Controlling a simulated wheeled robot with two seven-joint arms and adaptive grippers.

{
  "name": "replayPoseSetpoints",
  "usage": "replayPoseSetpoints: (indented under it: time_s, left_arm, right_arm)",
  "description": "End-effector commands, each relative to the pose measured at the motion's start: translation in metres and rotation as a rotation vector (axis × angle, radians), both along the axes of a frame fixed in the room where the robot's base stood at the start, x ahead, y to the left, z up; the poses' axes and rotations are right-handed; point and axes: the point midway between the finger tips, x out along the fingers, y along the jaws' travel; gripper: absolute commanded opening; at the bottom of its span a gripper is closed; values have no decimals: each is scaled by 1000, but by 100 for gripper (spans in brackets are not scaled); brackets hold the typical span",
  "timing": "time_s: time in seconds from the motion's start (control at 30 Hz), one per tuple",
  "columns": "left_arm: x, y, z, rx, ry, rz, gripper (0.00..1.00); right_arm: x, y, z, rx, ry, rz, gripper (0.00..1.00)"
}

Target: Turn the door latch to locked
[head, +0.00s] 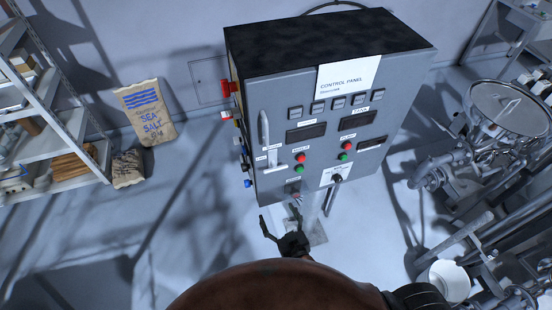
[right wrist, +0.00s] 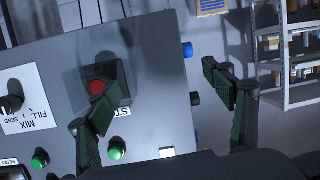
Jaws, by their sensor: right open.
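The grey control panel cabinet (head: 340,110) stands upright in the middle of the head view. On the left of its front is a long pale vertical handle (head: 263,128). Below it is a small pale lever, the door latch (head: 277,167), with its bar roughly level and small labels around it; I cannot read them. My right gripper (head: 280,217) is open and empty, below the latch near the cabinet's lower edge. In the right wrist view its spread fingers (right wrist: 160,80) show, one overlapping a red button (right wrist: 97,87). The latch is not clear there. My left gripper is out of view.
A selector knob (head: 337,179) sits at the cabinet's lower right. Red and green buttons (head: 300,157) are close right of the latch. A salt sack (head: 147,112) and shelf (head: 75,150) stand left; pipework (head: 470,165) is right.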

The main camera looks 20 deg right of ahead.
Motion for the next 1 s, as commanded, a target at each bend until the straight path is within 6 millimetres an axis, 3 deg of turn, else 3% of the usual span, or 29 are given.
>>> replayPoseSetpoints:
  time_s: [0.03, 0.1, 0.2, 0.3, 0.47, 0.8, 1.0]
  left_arm:
    - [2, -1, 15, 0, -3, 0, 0]
    - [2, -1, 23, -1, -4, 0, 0]
    - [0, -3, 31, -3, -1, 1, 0]
    - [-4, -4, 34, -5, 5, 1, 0]
    - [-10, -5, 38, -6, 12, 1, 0]
    - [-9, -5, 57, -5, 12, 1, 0]
    - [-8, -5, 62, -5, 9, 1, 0]
  right_arm:
    - [0, -1, 56, 18, -64, -16, 75]
    - [-3, -3, 110, 42, -133, -34, 75]
    - [-9, -7, 166, 69, -208, -57, 75]
    - [-14, -11, 197, 84, -251, -70, 75]
    - [-7, -12, 210, 90, -271, -74, 75]
    - [42, -10, 210, 87, -269, -74, 75]
    - [59, -10, 208, 88, -268, -75, 75]
